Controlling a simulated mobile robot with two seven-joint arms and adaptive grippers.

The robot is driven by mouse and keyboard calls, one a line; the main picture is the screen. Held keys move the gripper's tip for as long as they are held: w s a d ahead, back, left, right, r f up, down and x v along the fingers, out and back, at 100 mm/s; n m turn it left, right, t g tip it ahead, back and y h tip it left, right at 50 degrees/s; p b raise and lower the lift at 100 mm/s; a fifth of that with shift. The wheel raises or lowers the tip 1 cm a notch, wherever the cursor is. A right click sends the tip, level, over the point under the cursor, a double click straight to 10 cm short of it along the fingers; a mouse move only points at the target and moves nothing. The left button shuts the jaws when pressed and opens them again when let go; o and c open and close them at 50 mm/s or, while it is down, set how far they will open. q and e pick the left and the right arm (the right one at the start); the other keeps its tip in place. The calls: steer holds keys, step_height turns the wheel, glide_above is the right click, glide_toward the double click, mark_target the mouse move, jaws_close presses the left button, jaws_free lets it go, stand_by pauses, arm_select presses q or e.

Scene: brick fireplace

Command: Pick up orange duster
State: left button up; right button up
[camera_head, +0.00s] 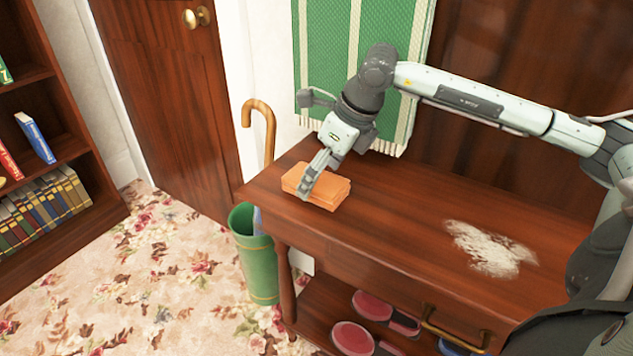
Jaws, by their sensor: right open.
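The orange duster (328,193) is a flat, folded-looking block lying on the left end of the wooden table (390,230). My right gripper (309,188) comes down over the duster from above, its fingers pointing down at it. The fingers are apart and partly cover the duster's left half. Whether they touch it I cannot tell. My left gripper is not in view.
A patch of white dust (490,248) lies on the table's right part. A green umbrella stand (257,268) with a cane (262,125) stands by the table's left end. A green striped cloth (335,50) hangs behind.

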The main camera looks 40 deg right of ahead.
steer(key=shift+x, duration=0.75)
steer(key=shift+c, duration=0.6)
steer(key=c, duration=1.1)
steer(key=shift+r, duration=0.1)
step_height(320, 180, up, 4)
steer(key=shift+w+r, duration=0.1)
steer(key=s+a+r, duration=0.1)
steer(key=a+r, duration=0.1)
steer(key=a, duration=0.1)
steer(key=s+a+r, duration=0.1)
steer(key=a+r, duration=0.1)
steer(key=a, duration=0.2)
steer(key=s+a+r, duration=0.1)
steer(key=a+r, duration=0.1)
steer(key=a, duration=0.2)
steer(key=shift+s+r, duration=0.3)
steer(key=shift+r, duration=0.05)
